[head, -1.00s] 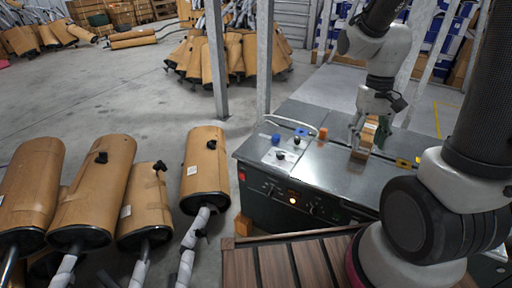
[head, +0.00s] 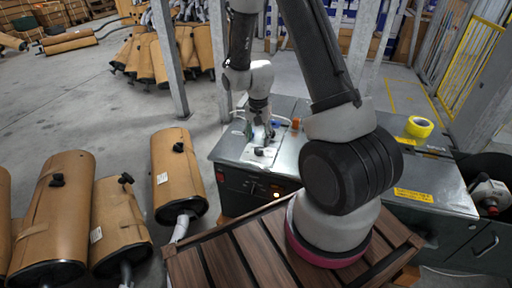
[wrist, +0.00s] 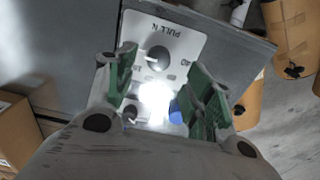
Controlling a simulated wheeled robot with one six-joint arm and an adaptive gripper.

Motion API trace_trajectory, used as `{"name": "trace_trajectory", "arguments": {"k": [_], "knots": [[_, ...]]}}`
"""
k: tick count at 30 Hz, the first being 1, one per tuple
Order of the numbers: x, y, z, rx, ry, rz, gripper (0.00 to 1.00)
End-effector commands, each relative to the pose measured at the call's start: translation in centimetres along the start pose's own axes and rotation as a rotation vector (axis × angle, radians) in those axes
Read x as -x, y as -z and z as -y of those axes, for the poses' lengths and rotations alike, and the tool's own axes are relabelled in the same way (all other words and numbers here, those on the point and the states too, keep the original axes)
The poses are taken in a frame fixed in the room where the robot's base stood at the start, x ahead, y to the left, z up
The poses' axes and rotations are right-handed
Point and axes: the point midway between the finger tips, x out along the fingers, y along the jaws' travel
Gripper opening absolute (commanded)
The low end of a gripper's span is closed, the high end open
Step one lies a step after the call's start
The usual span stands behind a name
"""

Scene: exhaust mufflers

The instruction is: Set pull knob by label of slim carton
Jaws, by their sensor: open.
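A white label plate (wrist: 184,42) on the metal bench fills the middle of the wrist view, with "PULL N" readable upside down. A dark round knob (wrist: 157,58) sits below that text. A second dark knob (wrist: 130,112) and a blue knob (wrist: 175,112) are nearer my gripper. My gripper (wrist: 162,92) is open and empty above the plate, its green fingers either side of a bright glare that hides part of it. In the head view my gripper (head: 260,138) is over the plate. A brown carton (wrist: 14,130) shows at the wrist view's left edge; I cannot tell if it is the slim one.
The bench (head: 232,148) has an orange piece (head: 295,123) behind the plate and a yellow tape roll (head: 420,127) at right. My arm hides much of the bench top.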

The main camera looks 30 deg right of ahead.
Motion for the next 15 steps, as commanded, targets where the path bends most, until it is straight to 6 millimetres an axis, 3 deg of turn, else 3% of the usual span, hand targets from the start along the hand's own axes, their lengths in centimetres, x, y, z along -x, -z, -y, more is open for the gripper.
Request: {"name": "trace_trajectory", "arguments": {"k": [6,15], "knots": [[-3.7,-0.1,-0.1,0.001,-0.003,0.003,0.53],[-5.1,0.0,0.0,0.002,0.0,0.001,0.53]]}}
